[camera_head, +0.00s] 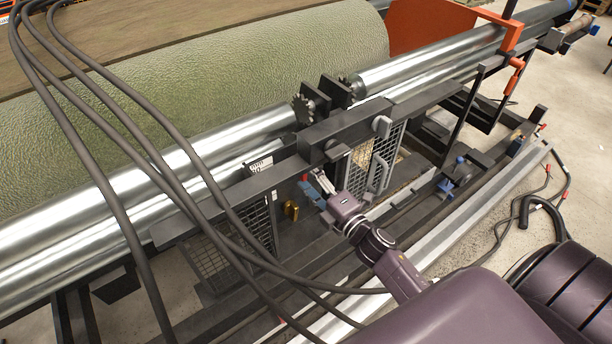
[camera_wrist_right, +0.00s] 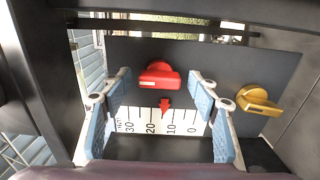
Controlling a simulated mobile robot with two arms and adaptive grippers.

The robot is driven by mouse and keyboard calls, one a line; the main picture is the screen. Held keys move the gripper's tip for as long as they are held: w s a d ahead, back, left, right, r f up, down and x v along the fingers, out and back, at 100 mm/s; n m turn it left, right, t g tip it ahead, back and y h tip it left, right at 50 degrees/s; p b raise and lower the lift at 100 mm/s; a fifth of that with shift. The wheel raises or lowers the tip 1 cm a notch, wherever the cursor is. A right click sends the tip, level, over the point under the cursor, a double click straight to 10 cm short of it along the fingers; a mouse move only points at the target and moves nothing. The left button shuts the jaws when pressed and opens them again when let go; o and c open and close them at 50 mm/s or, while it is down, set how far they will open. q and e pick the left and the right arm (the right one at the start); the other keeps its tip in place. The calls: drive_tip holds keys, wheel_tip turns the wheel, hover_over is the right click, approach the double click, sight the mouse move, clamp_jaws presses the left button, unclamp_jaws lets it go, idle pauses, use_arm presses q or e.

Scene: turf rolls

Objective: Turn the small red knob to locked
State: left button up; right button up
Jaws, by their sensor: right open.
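The red knob (camera_wrist_right: 160,76) is on a dark panel (camera_wrist_right: 215,65) in the right wrist view, its grip lying roughly crosswise in the picture. In the head view a small bit of red (camera_head: 305,177) shows at the panel, just left of my right gripper (camera_head: 317,182). The right gripper is open, with one blue-padded finger on each side of the red knob in the wrist view. I cannot tell whether the fingers touch it. No locked mark is readable. My left gripper is not in view.
A yellow knob (camera_wrist_right: 259,100) sits right of the red one; it also shows in the head view (camera_head: 291,210). A white number scale (camera_wrist_right: 150,122) with a small red pointer (camera_wrist_right: 165,106) lies below. Mesh guards (camera_head: 375,160) and metal rollers (camera_head: 232,137) flank the panel.

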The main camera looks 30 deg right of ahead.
drive_tip(key=s+d, duration=0.1)
drive_tip(key=s, duration=1)
drive_tip(key=shift+s+d, duration=0.3)
drive_tip(key=shift+s, duration=0.1)
drive_tip(key=shift+f, duration=0.1)
drive_tip(key=s+a+f+m+g+h, duration=0.1)
drive_tip(key=s+f+m+g, duration=0.25)
drive_tip(key=f, duration=0.75)
drive_tip(key=s+f+m+g+h, duration=0.15)
drive_tip(key=s+f+m, duration=0.25)
drive_tip(key=f, duration=0.8)
drive_tip(key=s+a+f+m+g, duration=0.1)
drive_tip(key=s+f+m+g, duration=0.25)
drive_tip(key=f, duration=0.75)
drive_tip(key=s+a+f+m+g, duration=0.1)
drive_tip(key=s+f+m+g, duration=0.1)
drive_tip(key=s+f, duration=0.3)
drive_tip(key=s+a+f+m+g, duration=0.2)
drive_tip(key=s+f, duration=0.3)
drive_tip(key=s, duration=0.7)
drive_tip(key=s+a+f+m+g, duration=0.1)
drive_tip(key=s+f+g, duration=0.3)
drive_tip(key=s, duration=0.5)
wheel_tip(320, 180, down, 2)
drive_tip(key=shift+s+a+f+m, duration=0.1)
drive_tip(key=shift+s+a+m, duration=0.15)
drive_tip(key=shift+m, duration=0.45)
